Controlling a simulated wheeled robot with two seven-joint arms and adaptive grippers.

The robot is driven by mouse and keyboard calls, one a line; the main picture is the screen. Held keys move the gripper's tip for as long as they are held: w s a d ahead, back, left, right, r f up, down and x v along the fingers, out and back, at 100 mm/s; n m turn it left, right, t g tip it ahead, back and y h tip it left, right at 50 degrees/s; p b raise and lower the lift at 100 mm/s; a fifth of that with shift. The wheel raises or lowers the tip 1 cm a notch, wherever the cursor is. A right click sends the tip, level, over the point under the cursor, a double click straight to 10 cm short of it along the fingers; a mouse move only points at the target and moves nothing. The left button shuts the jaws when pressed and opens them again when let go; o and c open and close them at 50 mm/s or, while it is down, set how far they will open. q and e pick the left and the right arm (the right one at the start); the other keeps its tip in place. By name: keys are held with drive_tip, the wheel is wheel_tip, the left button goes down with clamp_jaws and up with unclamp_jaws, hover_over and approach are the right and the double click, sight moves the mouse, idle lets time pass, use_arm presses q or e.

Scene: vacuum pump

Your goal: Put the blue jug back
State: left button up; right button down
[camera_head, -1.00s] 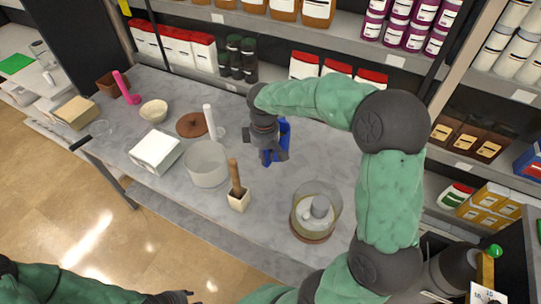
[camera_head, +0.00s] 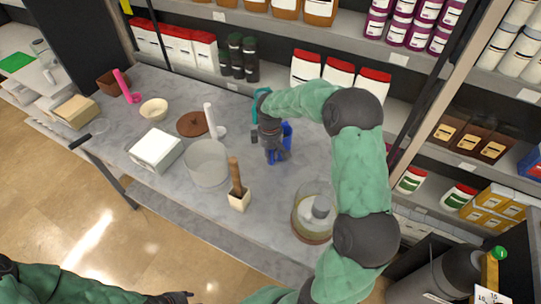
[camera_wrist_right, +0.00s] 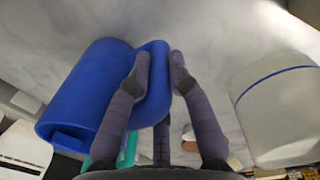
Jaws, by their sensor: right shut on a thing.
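The blue jug (camera_head: 287,129) is at the middle of the grey table, mostly hidden behind my right gripper (camera_head: 276,155) in the head view. In the right wrist view the jug (camera_wrist_right: 85,92) lies left of the fingers, and its handle passes between them. My right gripper (camera_wrist_right: 160,72) is shut on that handle. I cannot tell whether the jug touches the table. My left gripper (camera_head: 180,297) shows only as dark tips at the bottom edge, away from the table; its opening is unclear.
A teal object (camera_head: 254,108) is just behind my right gripper. Stocked shelves (camera_head: 275,62) line the back. Bare table lies in front of the gripper.

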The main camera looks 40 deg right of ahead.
drive_tip(key=shift+f, duration=0.25)
drive_tip(key=c, duration=1.1)
unclamp_jaws()
drive_tip(key=shift+c, duration=0.2)
drive_tip(key=r+p, duration=0.1)
drive_tip(key=r, duration=1.1)
drive_tip(key=shift+s+a+r+p, duration=0.1)
drive_tip(key=shift+a+p, duration=0.1)
drive_tip(key=shift+p, duration=0.15)
